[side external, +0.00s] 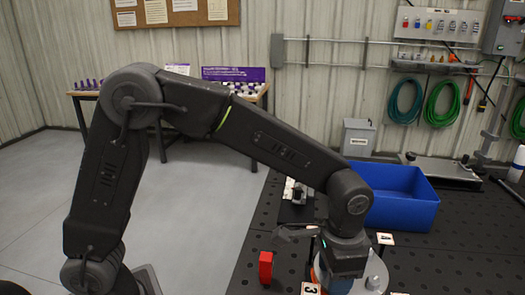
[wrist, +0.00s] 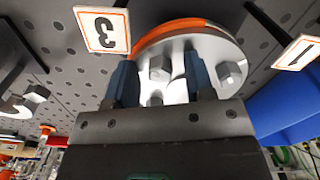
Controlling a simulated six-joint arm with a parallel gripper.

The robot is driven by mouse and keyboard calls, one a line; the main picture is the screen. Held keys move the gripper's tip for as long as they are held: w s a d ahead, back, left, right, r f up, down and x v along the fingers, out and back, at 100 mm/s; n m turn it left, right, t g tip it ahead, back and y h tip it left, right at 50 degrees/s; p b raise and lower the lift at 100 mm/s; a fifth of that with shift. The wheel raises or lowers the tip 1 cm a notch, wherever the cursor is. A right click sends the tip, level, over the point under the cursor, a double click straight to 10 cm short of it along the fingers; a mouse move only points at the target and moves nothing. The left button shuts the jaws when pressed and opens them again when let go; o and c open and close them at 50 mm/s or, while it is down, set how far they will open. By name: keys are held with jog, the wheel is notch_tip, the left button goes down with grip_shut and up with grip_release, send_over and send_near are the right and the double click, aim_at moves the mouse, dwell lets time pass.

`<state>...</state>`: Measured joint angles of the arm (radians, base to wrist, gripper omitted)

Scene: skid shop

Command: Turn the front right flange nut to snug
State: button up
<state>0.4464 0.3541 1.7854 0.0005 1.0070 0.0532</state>
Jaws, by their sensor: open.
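The round metal flange (wrist: 203,42) has an orange rim band and several hex nuts on its face. In the wrist view one nut (wrist: 160,67) shows between the two fingers of my gripper (wrist: 162,76), which are open with gaps on both sides. Another nut (wrist: 231,72) is to the right, outside the fingers, and a third (wrist: 155,98) is partly hidden near the gripper body. I cannot tell which is the front right nut. In the side view my gripper (side external: 342,262) points down over the flange (side external: 372,277) and hides much of it.
A card marked 3 (wrist: 103,30) and a card marked 1 (wrist: 299,52) stand beside the flange. A blue bin (side external: 405,205) is behind it on the dark perforated table (side external: 468,235). A red block (side external: 265,267) stands left of my gripper.

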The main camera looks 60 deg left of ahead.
jog(key=n, duration=0.2)
jog(key=shift+r+n, duration=0.15)
jog(key=shift+n, duration=0.15)
notch_tip(320, 180, up, 14)
jog(key=s+a+f+n+t, duration=0.35)
jog(key=s+a+t, duration=0.25)
jog(key=s+a, duration=1.05)
jog(key=w+a+r+g, duration=0.1)
jog(key=w+a+r, duration=0.1)
jog(key=w, duration=0.5)
jog(key=w+a+r+g, duration=0.1)
jog(key=w+a+r, duration=0.1)
jog(key=w, duration=0.6)
jog(key=shift+a+r+g, duration=0.15)
jog(key=shift+r+g, duration=0.25)
jog(key=shift+r, duration=0.4)
jog(key=shift+s+n, duration=0.1)
jog(key=shift+n, duration=0.15)
jog(key=s+d+f+t, duration=0.1)
jog(key=s+f, duration=0.2)
jog(key=s, duration=0.4)
jog(key=s+d+f+t, duration=0.1)
jog(key=s+d+f, duration=0.1)
jog(key=s, duration=0.5)
jog(key=shift+f+m, duration=0.4)
jog(key=shift+f, duration=0.2)
